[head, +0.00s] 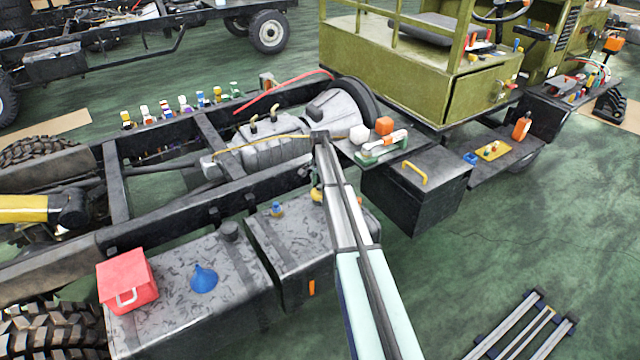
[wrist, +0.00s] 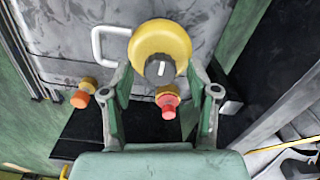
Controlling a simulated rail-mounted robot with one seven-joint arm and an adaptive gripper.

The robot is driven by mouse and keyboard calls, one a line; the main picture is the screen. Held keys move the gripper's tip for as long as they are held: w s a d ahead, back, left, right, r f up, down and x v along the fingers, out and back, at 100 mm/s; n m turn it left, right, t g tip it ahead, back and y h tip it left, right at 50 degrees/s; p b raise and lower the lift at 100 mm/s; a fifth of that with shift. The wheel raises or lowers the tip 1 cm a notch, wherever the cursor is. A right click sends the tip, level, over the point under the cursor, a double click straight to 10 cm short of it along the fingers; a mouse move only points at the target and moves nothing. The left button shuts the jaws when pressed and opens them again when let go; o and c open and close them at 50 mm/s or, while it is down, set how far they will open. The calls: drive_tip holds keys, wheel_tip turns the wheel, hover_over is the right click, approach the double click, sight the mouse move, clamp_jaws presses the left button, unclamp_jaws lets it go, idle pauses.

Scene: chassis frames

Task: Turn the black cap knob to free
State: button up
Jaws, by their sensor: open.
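In the wrist view my gripper (wrist: 160,80) is open, with one green-grey finger on each side of the picture's middle. A round yellow piece with a dark grey centre cap (wrist: 158,69) lies at and just beyond the fingertips. The cap bears a short white mark. I cannot tell whether the fingers touch it. A red knob (wrist: 168,106) on a yellow base shows between the fingers, nearer the palm. In the head view a yellow rounded piece (head: 317,193) shows beside my arm at the right tank; my gripper is hidden there. A black cap (head: 228,231) stands on the left tank.
A white handle (wrist: 108,42) and an orange-red knob (wrist: 80,98) lie left of the fingers. In the head view a red box (head: 126,276) and blue funnel (head: 203,278) stand on the left tank. A black box (head: 415,195) stands right of my arm.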

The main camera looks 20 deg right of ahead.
clamp_jaws()
drive_tip(key=shift+n+b, duration=0.35)
drive_tip(key=shift+n, duration=0.05)
drive_tip(key=n+b, duration=0.2)
drive_tip(key=n, duration=0.1)
drive_tip(key=shift+f+n, duration=0.1)
drive_tip(key=shift+n, duration=0.3)
drive_tip(key=n+b, duration=0.1)
drive_tip(key=n, duration=0.3)
drive_tip(key=shift+n+b, duration=0.3)
drive_tip(key=n+b, duration=0.1)
drive_tip(key=n, duration=0.7)
drive_tip(key=shift+n+b, duration=0.3)
drive_tip(key=shift+b, duration=0.1)
